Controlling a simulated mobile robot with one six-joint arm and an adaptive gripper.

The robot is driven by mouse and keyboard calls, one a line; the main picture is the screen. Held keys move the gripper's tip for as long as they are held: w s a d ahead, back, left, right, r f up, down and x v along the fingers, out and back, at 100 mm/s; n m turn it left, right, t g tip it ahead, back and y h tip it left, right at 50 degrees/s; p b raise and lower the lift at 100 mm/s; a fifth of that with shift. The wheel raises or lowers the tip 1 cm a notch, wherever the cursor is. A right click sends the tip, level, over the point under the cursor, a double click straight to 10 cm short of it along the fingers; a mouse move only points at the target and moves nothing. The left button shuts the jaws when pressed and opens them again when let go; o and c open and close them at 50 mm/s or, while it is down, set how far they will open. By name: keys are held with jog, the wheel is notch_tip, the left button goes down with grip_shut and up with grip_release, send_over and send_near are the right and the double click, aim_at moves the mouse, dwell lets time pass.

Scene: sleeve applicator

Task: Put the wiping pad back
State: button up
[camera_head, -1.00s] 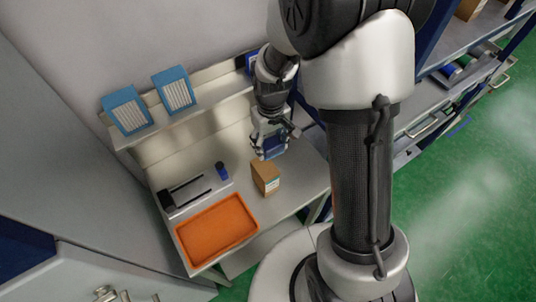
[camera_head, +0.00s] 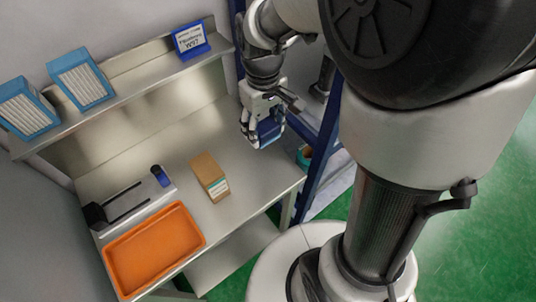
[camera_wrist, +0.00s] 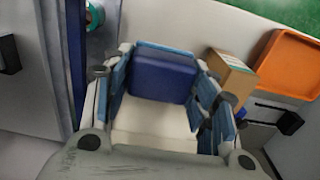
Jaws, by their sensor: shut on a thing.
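The wiping pad appears to be the blue block (camera_head: 269,129) in my gripper (camera_head: 262,136), in the head view. My gripper is shut on it and holds it above the right end of the steel bench (camera_head: 245,185). In the wrist view the blue pad (camera_wrist: 163,76) sits between the blue-lined fingers of my gripper (camera_wrist: 160,80), with a white part below it. The fingers hide part of its sides.
A brown carton (camera_head: 209,176), an orange tray (camera_head: 152,249) and a black-and-silver device (camera_head: 122,203) with a blue-capped item (camera_head: 160,176) stand on the bench. The shelf holds blue bins (camera_head: 82,79) and a blue-framed sign (camera_head: 190,40). A blue post (camera_head: 322,140) rises at right.

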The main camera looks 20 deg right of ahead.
notch_tip(320, 180, down, 19)
jog(key=b, duration=0.5)
jog(key=shift+a+r, duration=0.15)
jog(key=shift+b, duration=0.3)
jog(key=shift+f, duration=0.25)
jog(key=o, duration=0.9)
jog(key=shift+o, duration=0.2)
jog(key=shift+r, duration=0.15)
notch_tip(320, 180, up, 12)
jog(key=p, duration=0.4)
notch_tip(320, 180, up, 5)
jog(key=t, duration=0.1)
send_over(264, 171)
jog(key=s, duration=0.2)
jog(key=shift+w+r+m, duration=0.1)
jog(key=shift+r+m, duration=0.1)
jog(key=shift+m, duration=0.1)
jog(key=s+r+m+t, duration=0.3)
jog(key=s+r, duration=0.8)
jog(key=s, duration=0.2)
jog(key=shift+s+t, duration=0.3)
jog(key=shift+s, duration=0.1)
